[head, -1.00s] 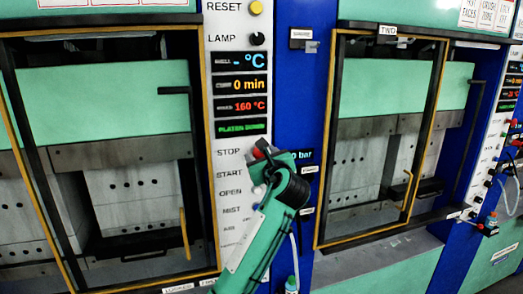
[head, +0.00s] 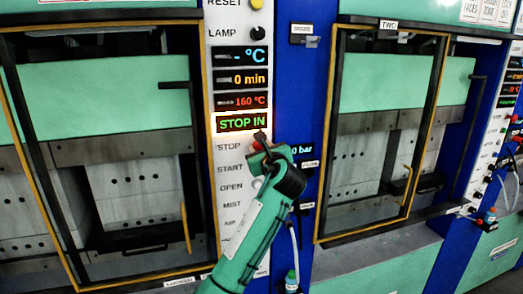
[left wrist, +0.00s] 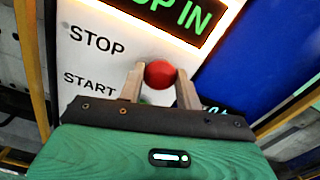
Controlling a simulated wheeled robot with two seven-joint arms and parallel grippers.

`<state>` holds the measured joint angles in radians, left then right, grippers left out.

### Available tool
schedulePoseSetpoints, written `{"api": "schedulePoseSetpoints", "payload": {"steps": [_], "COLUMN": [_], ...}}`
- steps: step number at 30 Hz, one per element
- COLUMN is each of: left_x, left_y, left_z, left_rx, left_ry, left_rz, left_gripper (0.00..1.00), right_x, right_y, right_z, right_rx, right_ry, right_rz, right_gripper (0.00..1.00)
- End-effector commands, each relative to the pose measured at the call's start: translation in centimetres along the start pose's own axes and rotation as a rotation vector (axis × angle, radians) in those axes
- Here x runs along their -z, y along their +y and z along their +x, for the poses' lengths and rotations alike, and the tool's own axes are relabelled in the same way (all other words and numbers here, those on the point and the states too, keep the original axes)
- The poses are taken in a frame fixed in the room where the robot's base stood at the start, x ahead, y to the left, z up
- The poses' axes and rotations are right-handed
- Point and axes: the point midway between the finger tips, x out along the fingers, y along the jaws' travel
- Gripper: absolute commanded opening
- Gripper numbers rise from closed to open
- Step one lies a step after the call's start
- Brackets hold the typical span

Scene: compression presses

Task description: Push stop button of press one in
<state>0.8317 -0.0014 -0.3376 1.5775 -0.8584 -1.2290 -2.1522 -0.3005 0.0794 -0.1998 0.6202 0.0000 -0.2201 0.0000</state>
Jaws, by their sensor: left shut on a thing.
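The red stop button (left wrist: 160,73) sits on the white control panel of press one, right of the label STOP. In the left wrist view it is between the two fingertips of my left gripper (left wrist: 158,80), which is shut on it. In the head view, my left gripper (head: 262,141) is against the panel beside the STOP label and mostly hides the button. The panel display (head: 242,124) reads STOP IN in green, with a lit glow around it. My right gripper is not in view.
Press one (head: 106,90) stands left of the panel behind a yellow-edged frame. Press two (head: 380,85) stands to the right. Below STOP are labels START, OPEN and MIST. A small bottle (head: 291,283) is right of my arm.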

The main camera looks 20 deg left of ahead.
Motion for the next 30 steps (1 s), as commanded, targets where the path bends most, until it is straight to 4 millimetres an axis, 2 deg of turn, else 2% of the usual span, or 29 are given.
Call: {"api": "schedulePoseSetpoints", "payload": {"steps": [3,4,7,16,20,23,30], "left_x": [-0.2,-0.3,-0.2,-0.1,0.1,0.3,0.4], "left_y": [0.0,0.0,0.0,0.0,0.0,0.1,0.1], "left_z": [0.1,0.0,0.0,-0.1,-1.0,-2.6,-8.0], "left_rx": [0.0,0.0,0.0,0.001,0.003,0.004,0.004], "left_ry": [-0.004,-0.004,-0.004,-0.003,-0.004,-0.004,-0.004], "left_rz": [-0.002,-0.002,-0.002,-0.001,-0.003,-0.004,-0.005], "left_gripper": [0.0,0.36,0.56,0.57,0.57,0.57,0.57], "right_x": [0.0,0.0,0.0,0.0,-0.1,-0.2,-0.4], "right_y": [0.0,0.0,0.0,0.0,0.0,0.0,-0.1], "right_z": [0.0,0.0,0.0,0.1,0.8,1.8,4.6], "right_rx": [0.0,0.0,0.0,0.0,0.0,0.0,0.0], "right_ry": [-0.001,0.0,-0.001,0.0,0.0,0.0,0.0], "right_rz": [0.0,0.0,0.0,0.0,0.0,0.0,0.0], "right_gripper": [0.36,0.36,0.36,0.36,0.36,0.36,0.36]}}
